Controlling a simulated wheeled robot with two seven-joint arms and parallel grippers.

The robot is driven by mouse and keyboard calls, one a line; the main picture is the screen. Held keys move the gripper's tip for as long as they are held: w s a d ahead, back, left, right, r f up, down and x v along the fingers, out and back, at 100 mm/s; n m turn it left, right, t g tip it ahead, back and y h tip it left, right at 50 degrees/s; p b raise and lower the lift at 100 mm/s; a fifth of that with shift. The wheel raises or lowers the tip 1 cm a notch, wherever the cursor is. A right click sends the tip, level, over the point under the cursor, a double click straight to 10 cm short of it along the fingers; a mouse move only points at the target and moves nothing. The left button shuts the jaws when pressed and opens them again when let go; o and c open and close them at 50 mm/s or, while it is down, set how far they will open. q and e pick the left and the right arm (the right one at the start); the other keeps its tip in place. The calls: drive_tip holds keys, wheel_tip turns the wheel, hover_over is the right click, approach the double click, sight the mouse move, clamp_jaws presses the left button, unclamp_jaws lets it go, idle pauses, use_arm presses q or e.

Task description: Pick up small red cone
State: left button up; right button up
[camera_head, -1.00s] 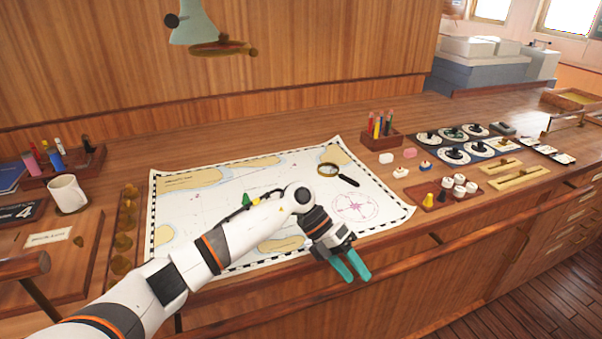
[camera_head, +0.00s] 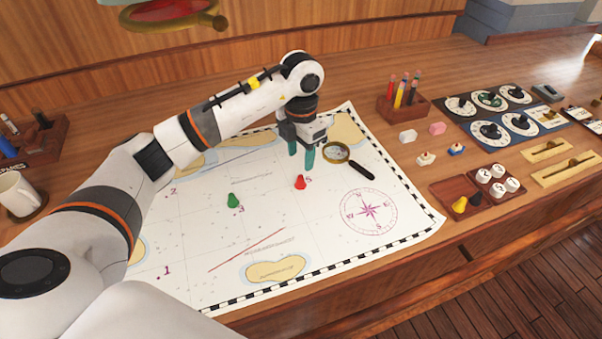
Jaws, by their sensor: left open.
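A small red cone (camera_head: 300,183) stands on the white sea chart (camera_head: 330,270), beside a printed 5. My left gripper (camera_head: 301,160) points down over the chart, just behind the red cone in the picture. Its teal fingers are apart with nothing between them. I cannot tell how high the fingertips are above the chart. A green cone (camera_head: 233,201) stands on the chart to the left, by a printed 3. My right gripper does not show.
A magnifying glass (camera_head: 337,152) lies right of my gripper. A wooden tray (camera_head: 443,189) holds a yellow piece, a dark piece and several white pieces. A pen holder (camera_head: 404,106), erasers and dial panels (camera_head: 490,132) stand at the right. A mug (camera_head: 18,194) is at far left.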

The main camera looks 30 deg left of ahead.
sight(300, 176)
use_arm(q)
wheel_tip(300, 176, down, 2)
drive_tip(key=shift+s+f+p, duration=0.1)
drive_tip(key=shift+f+p, duration=0.05)
drive_tip(key=shift+p, duration=0.15)
drive_tip(key=shift+f, duration=0.35)
drive_tip(key=f+p, duration=0.2)
drive_tip(key=f, duration=0.2)
drive_tip(key=shift+w+f, duration=0.1)
drive_tip(key=shift+w, duration=0.1)
drive_tip(key=shift+f+p, duration=0.3)
drive_tip(key=shift+f, duration=0.25)
drive_tip(key=shift+a, duration=0.1)
drive_tip(key=c, duration=1)
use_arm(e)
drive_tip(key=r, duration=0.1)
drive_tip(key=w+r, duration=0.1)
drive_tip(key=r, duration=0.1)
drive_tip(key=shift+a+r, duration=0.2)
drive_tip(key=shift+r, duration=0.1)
